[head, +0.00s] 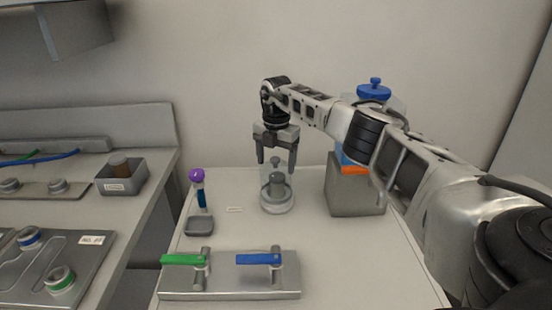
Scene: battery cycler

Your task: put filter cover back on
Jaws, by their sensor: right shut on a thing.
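My right gripper (277,168) points down over a round clear-and-grey filter housing (277,205) on the light bench. Its two dark fingers stand on either side of the grey-knobbed filter cover (276,178), and it is shut on that cover. The cover is upright, at or just above the housing; I cannot tell whether it is seated. My left gripper is not in view.
A valve plate with a green handle (182,260) and a blue handle (258,259) lies in front. A purple-topped tool (197,177) stands left, by a small grey tray (199,226). A grey box (351,196) and a blue knobbed lid (374,91) are right, partly behind my arm.

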